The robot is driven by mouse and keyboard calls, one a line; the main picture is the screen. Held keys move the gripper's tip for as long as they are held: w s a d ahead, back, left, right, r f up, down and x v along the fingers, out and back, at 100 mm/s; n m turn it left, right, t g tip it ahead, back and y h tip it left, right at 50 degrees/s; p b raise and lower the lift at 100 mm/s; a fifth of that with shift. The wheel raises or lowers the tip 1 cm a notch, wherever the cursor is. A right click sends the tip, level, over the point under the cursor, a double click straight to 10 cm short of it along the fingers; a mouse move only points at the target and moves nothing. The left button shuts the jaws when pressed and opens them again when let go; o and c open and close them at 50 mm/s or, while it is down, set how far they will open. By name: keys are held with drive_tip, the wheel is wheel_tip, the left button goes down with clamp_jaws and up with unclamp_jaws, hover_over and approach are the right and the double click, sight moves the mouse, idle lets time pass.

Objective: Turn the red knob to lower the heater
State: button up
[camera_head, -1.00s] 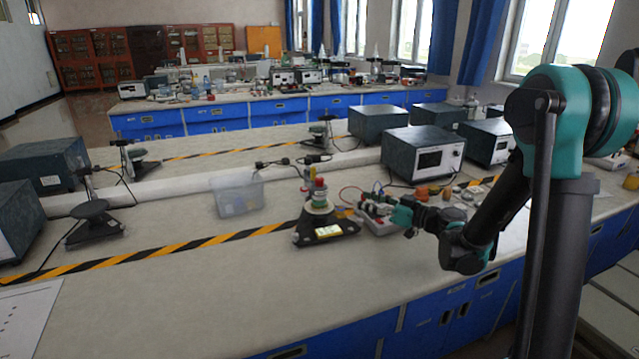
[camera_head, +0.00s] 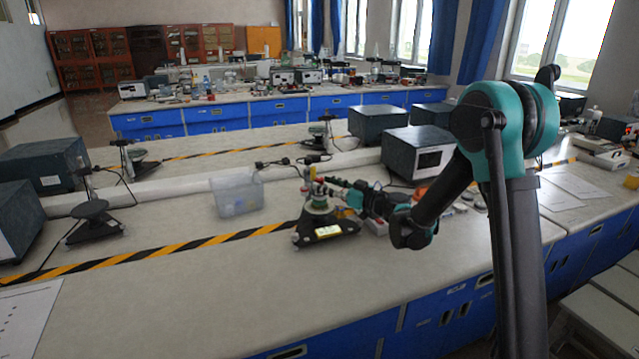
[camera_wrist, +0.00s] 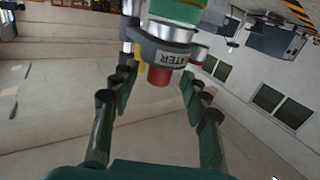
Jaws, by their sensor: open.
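The apparatus (camera_head: 318,224) stands on the bench, with a dark three-sided base and a bright yellow-green panel at its front. In the wrist view, its red knob (camera_wrist: 159,75) projects from a grey housing (camera_wrist: 165,52) lettered "HEATER". My gripper (camera_wrist: 157,80) is open, with a finger on either side of the knob. The knob lies about level with the fingertips, with visible gaps on both sides. In the head view, my gripper (camera_head: 322,187) reaches the upper part of the apparatus from the right and partly hides it; the red knob is hard to make out there.
A clear plastic bin (camera_head: 238,194) stands left of the apparatus. A grey instrument box (camera_head: 417,153) stands behind my arm. Yellow-black tape (camera_head: 160,253) crosses the bench.

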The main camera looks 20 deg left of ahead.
sight(319, 182)
drive_tip(key=shift+x, duration=1.55)
clamp_jaws()
